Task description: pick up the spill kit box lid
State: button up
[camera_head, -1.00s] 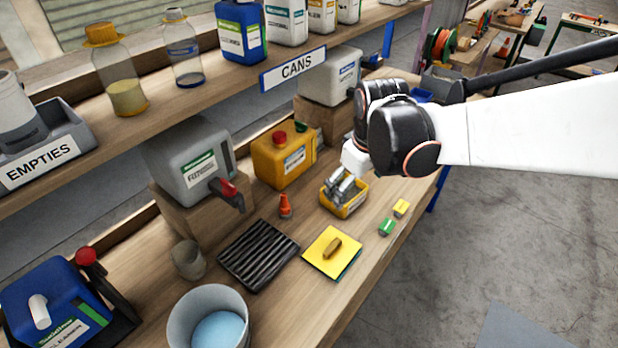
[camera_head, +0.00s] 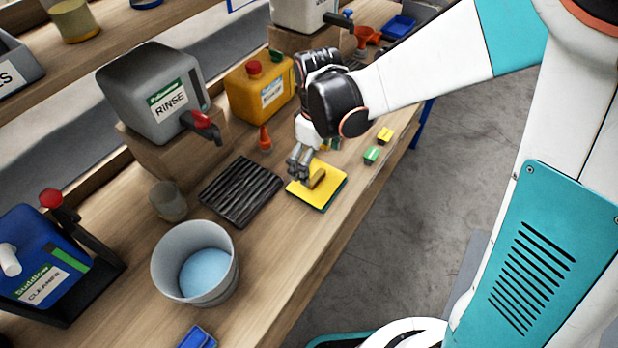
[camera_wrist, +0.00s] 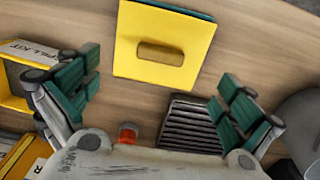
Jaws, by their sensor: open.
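The spill kit box lid (camera_head: 328,190) is a flat yellow square with a brown bar handle, lying on the bench with a dark green edge beneath it. In the wrist view the lid (camera_wrist: 190,62) lies ahead of the fingers, with its handle (camera_wrist: 160,53) in full view. My gripper (camera_head: 299,165) is at the lid's far left side in the head view, above the bench. In the wrist view my gripper (camera_wrist: 160,98) is open and empty, its green-padded fingers wide apart. The open yellow spill kit box (camera_wrist: 14,80) shows at the left of the wrist view.
A black ribbed mat (camera_head: 241,190) and a grey bucket (camera_head: 195,263) lie left of the lid. An orange-tipped bottle (camera_head: 265,139) and yellow can (camera_head: 262,90) stand behind. Small green (camera_head: 371,155) and yellow (camera_head: 385,135) blocks lie right, near the bench edge.

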aim_at(317, 176)
jog(key=shift+s+d+f+b, duration=0.1)
jog(key=shift+f+b, duration=0.85)
jog(key=shift+f, duration=0.6)
jog(key=shift+s+d+f+b, duration=0.1)
jog(key=shift+f+b, duration=0.85)
jog(key=shift+f, duration=0.6)
jog(key=shift+r, duration=0.1)
jog(key=c, duration=1.2)
jog(key=shift+o, duration=0.2)
